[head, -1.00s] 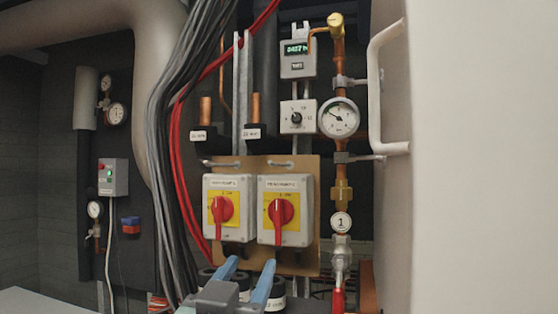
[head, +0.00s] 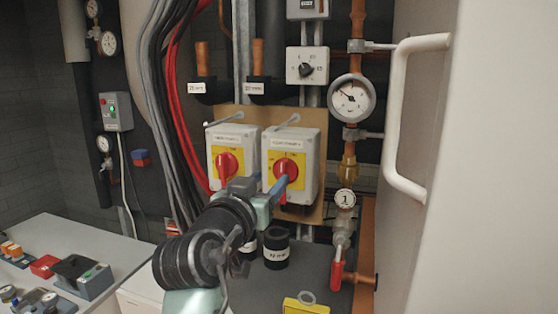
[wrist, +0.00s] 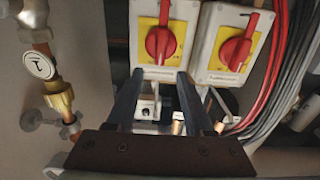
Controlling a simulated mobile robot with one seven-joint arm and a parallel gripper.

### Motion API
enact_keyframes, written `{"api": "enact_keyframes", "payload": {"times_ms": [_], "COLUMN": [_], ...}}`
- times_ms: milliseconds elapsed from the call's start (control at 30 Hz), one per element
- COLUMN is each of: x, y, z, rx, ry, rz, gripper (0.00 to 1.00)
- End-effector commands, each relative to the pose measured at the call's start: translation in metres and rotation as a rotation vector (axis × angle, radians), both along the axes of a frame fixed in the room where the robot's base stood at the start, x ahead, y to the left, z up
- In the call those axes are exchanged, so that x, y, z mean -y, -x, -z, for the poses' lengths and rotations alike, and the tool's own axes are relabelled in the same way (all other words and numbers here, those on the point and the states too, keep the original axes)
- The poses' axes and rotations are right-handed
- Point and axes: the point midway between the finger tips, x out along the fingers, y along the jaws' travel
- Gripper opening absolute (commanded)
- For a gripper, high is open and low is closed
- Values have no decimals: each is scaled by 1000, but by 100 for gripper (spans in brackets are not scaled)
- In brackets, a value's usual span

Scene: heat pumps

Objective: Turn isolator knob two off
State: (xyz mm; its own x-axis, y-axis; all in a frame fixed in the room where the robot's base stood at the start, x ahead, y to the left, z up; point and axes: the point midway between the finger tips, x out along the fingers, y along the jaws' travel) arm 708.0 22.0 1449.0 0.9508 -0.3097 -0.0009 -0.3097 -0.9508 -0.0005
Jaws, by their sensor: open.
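Two grey isolator boxes with yellow plates and red knobs sit side by side on a tan board. The right isolator knob (head: 288,169) shows upright, its handle vertical, and also fills the top of the wrist view (wrist: 161,44), where left and right are reversed. The left isolator knob (head: 227,165) is also vertical; it shows at the right in the wrist view (wrist: 236,52). Box labels are too small to read. My gripper (head: 263,190) is open and empty, its blue fingers pointing at the right box. In the wrist view (wrist: 164,82) the fingertips lie just short of that knob; contact cannot be told.
Red and grey cables (head: 170,110) hang left of the boxes. A copper pipe with a gauge (head: 351,98) and a red-handled valve (head: 337,272) stand at right, beside a white handle (head: 398,130). Black capped pipe ends (head: 276,248) stand below. A bench with equipment (head: 85,278) is lower left.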

Motion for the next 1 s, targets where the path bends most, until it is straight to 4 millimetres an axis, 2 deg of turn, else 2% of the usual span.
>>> {"api": "enact_keyframes", "payload": {"times_ms": [200,400,600,900,1000], "x": [11,18,20,21,21], "y": [-33,-53,-62,-63,-63], "z": [-3,-2,0,0,0], "rx": [-2,0,0,1,1], "ry": [2,0,0,0,0], "rz": [1,1,0,-1,-1], "gripper": [52,52,52,52,36]}}
